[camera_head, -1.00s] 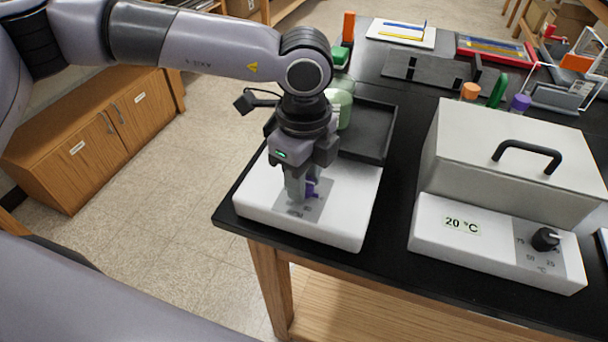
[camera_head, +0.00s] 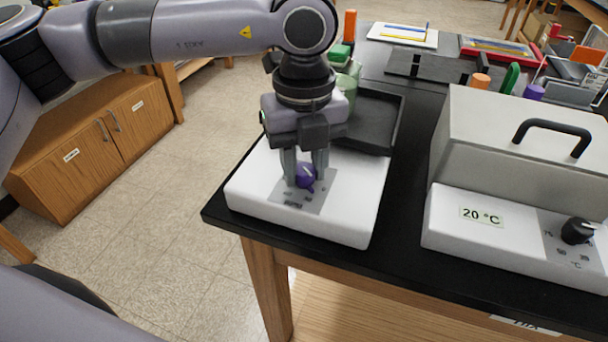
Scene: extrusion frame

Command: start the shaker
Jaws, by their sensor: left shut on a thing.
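The shaker (camera_head: 345,220) is a white box at the near left corner of the black bench, with a dark tray platform (camera_head: 385,118) on its back part. A purple knob (camera_head: 306,177) sits on a grey panel on the shaker's front. My left gripper (camera_head: 305,180) points down over the panel, its two fingers on either side of the knob and shut on it. A greenish vessel (camera_head: 346,84) on the tray is partly hidden behind my left gripper. My right gripper is not in view.
A white heating bath (camera_head: 500,225) with a black dial (camera_head: 577,231), a "20 °C" display and a lidded top stands to the right. Racks and coloured caps are farther back. A strip of black bench (camera_head: 405,205) between the two devices is clear.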

